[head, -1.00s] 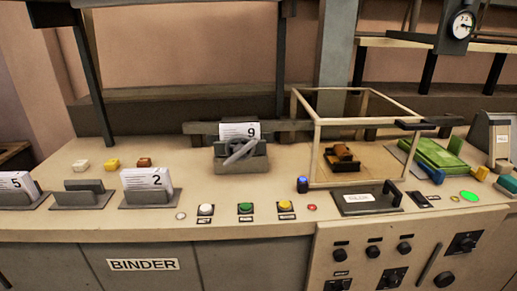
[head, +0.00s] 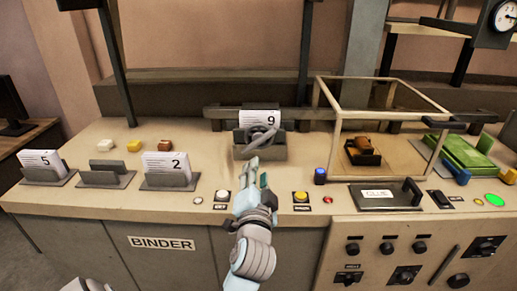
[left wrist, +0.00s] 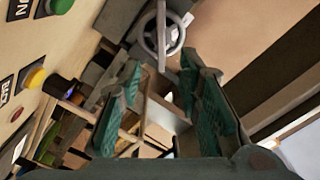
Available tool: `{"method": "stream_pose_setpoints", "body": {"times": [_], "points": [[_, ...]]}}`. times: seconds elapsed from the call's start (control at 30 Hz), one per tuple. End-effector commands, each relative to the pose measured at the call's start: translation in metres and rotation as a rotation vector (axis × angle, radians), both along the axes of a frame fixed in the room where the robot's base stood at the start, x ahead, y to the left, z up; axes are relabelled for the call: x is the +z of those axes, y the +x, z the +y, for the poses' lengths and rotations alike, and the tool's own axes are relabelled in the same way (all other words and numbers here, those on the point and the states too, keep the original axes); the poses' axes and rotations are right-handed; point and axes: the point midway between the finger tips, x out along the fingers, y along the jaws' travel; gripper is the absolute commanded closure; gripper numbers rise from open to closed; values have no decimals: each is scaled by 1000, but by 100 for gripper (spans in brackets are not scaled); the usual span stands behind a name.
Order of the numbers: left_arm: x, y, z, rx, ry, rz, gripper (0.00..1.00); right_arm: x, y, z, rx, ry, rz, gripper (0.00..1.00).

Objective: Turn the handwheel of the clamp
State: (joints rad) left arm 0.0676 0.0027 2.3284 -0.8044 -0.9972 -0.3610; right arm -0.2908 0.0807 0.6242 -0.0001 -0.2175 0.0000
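The clamp (head: 273,152) is a grey block at the back middle of the desk, with a card marked 9 standing in it. Its grey handwheel (head: 261,136) is on the front. My left gripper (head: 253,175) is in front of and below the clamp, with its fingers apart and nothing between them. In the left wrist view the handwheel (left wrist: 163,38) is at the top, beyond the open green-padded fingers (left wrist: 165,98) and apart from them.
White (head: 223,195) and yellow (head: 300,197) buttons flank my left gripper on the desk's front edge. Card holders marked 5 (head: 42,165) and 2 (head: 166,165) stand to the left. A framed box (head: 333,140) stands to the right of the clamp.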

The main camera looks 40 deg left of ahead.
Motion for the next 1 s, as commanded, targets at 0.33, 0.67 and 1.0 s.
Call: {"method": "stream_pose_setpoints", "body": {"times": [0.33, 0.67, 1.0], "points": [[0, 74, 58, 4, 2, 4, 68, -1, -13, 0, -1, -1, 22, 60], [-2, 106, 82, 0, -4, 3, 68, -2, -10, 0, 0, 0, 16, 60], [-2, 106, 81, 0, -4, 3, 91, -2, -9, 0, -1, 1, 15, 60]]}}
